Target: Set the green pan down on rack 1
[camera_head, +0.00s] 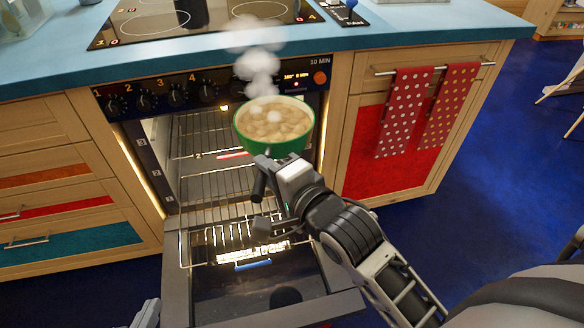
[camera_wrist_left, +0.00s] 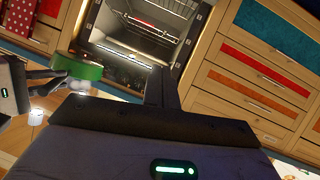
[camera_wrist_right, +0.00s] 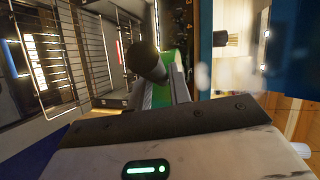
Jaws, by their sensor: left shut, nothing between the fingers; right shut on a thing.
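The green pan (camera_head: 243,137) is full of pale, steaming food and is up in front of the open oven's upper part. My right gripper (camera_head: 268,165) is shut on its dark handle, below the pan. The right wrist view shows the handle (camera_wrist_right: 147,60) and some green pan side (camera_wrist_right: 165,75) by the fingers. Wire racks sit in the lit oven; numerals 3, 2 and 1 run down its left frame. The lowest rack (camera_head: 222,234) reaches out over the door and looks empty. My left gripper (camera_wrist_left: 160,88) is shut and empty, pointing at the oven.
The oven door (camera_head: 200,296) is folded down in front. The blue worktop (camera_head: 62,62) with a hob (camera_head: 200,18) lies above the oven. Drawers stand left; a red-panelled cupboard (camera_head: 363,148) with two dotted towels (camera_head: 400,110) stands right. Blue floor is free at right.

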